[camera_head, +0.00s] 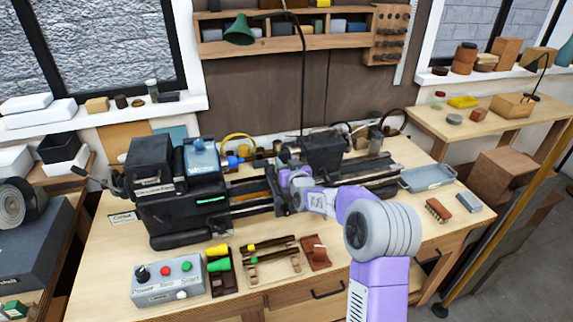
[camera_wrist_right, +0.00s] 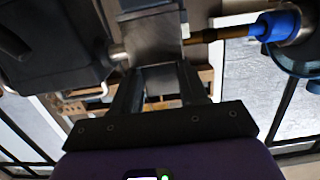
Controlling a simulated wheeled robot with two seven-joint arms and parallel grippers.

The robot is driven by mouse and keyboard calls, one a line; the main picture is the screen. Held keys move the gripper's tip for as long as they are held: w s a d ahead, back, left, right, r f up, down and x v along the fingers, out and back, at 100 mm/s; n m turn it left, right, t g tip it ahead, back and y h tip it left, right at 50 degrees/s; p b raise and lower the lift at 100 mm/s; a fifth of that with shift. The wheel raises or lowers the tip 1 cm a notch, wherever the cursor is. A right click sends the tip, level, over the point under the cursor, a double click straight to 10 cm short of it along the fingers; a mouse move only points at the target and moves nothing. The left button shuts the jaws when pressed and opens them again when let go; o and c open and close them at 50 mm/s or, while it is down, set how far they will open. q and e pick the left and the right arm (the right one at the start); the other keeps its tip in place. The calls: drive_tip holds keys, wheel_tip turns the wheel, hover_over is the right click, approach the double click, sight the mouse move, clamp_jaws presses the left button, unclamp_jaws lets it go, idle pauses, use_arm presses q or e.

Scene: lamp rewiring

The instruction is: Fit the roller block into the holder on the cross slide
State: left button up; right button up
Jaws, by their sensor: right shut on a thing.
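My right gripper (camera_head: 284,188) is over the middle of the lathe, at the carriage area between the headstock (camera_head: 178,190) and the tailstock (camera_head: 325,152). In the right wrist view its two dark fingers (camera_wrist_right: 160,88) are shut on a grey block (camera_wrist_right: 152,42), which I take to be the roller block. In the head view the gripper and dark lathe parts hide this block. The cross slide and its holder cannot be told apart clearly behind the gripper, and I cannot tell whether the block touches the holder. My left gripper is not in view.
A brass rod (camera_wrist_right: 208,35) with a blue collar (camera_wrist_right: 277,24) lies close beside the block. A control box (camera_head: 167,281), a wooden tool rack (camera_head: 270,262) and a brown block (camera_head: 316,252) stand at the bench front. A grey tray (camera_head: 427,178) lies right of the lathe.

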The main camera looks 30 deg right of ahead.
drive_tip(key=shift+s+f, duration=0.1)
drive_tip(key=shift+f, duration=0.6)
drive_tip(key=o, duration=1.3)
drive_tip(key=shift+s+d, duration=0.1)
drive_tip(key=shift+a, duration=0.2)
drive_tip(key=shift+s, duration=0.35)
drive_tip(key=v, duration=0.3)
drive_tip(key=r+b+v, duration=0.1)
drive_tip(key=v, duration=0.2)
drive_tip(key=shift+s+r, duration=0.3)
